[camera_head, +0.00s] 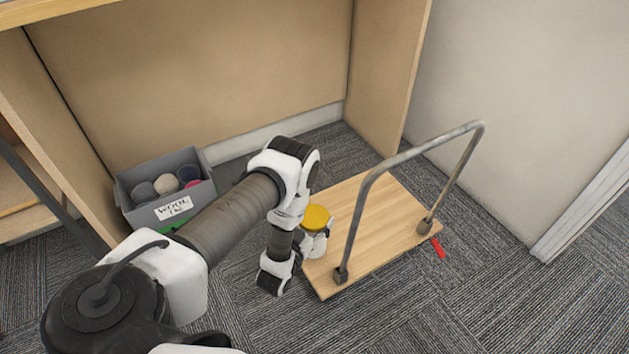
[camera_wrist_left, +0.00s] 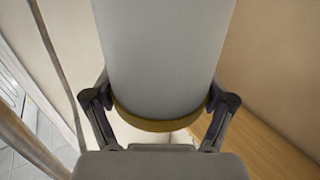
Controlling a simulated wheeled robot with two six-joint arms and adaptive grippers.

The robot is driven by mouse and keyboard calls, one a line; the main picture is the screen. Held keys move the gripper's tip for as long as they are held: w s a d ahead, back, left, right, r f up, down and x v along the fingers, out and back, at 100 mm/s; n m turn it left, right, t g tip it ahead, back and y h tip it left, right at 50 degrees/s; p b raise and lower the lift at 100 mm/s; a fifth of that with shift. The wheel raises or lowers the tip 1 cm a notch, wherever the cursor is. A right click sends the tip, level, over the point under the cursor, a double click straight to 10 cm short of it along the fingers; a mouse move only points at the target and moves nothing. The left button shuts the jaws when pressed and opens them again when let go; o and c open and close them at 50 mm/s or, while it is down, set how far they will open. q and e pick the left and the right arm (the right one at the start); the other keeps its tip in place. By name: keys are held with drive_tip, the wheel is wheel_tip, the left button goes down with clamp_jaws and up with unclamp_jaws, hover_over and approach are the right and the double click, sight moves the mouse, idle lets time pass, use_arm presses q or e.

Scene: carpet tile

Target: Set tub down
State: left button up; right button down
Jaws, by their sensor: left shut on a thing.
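A white tub (camera_head: 314,246) with a yellow lid (camera_head: 316,217) is upright at the left edge of a flat wooden trolley (camera_head: 377,220). My left gripper (camera_head: 318,236) is shut on it from the left. In the left wrist view the pale tub wall (camera_wrist_left: 165,55) fills the middle, with the yellow lid rim (camera_wrist_left: 155,122) between the two fingers (camera_wrist_left: 157,108). I cannot tell whether the tub's base touches the trolley's deck. My right gripper is not in view.
A bent metal handle (camera_head: 408,154) rises from the trolley's right side. A grey box (camera_head: 141,215) labelled wool, with balls inside, stands at the left. A red object (camera_head: 438,247) lies by the trolley's right edge. The deck behind the tub is bare; wooden panels stand behind.

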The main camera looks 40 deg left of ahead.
use_arm(q)
drive_tip(key=shift+w+f+b, duration=0.15)
drive_tip(key=shift+w+b, duration=0.25)
drive_tip(key=shift+b, duration=2.15)
drive_tip(key=w+a+f+b, duration=0.3)
drive_tip(key=w+b, duration=0.3)
drive_tip(key=w, duration=0.4)
drive_tip(key=shift+f+b, duration=0.3)
drive_tip(key=shift+f, duration=0.15)
drive_tip(key=o, duration=1.7)
drive_tip(key=shift+f, duration=0.1)
